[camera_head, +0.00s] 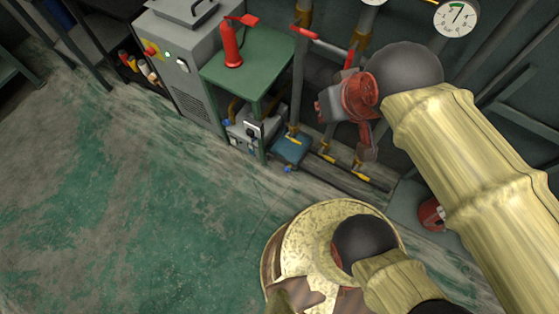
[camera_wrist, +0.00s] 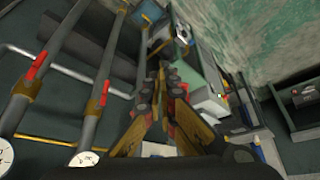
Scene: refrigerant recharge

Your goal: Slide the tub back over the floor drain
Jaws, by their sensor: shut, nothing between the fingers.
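A low blue box (camera_head: 292,149), which may be the tub, sits on the floor by the foot of the pipes, right of the green table's legs. A blue shape at the top of the wrist view (camera_wrist: 151,10) may be the same box. I cannot make out a floor drain; whether one lies under the box is hidden. My gripper (camera_wrist: 168,74) is shut and empty in the wrist view, in front of the pipes. In the head view its red and grey wrist part is raised beside the pipes, apart from the blue box.
A green table (camera_head: 262,58) carries a red extinguisher-like canister (camera_head: 231,45). A grey cabinet (camera_head: 188,65) stands left of it. The green floor (camera_head: 110,200) at left is clear.

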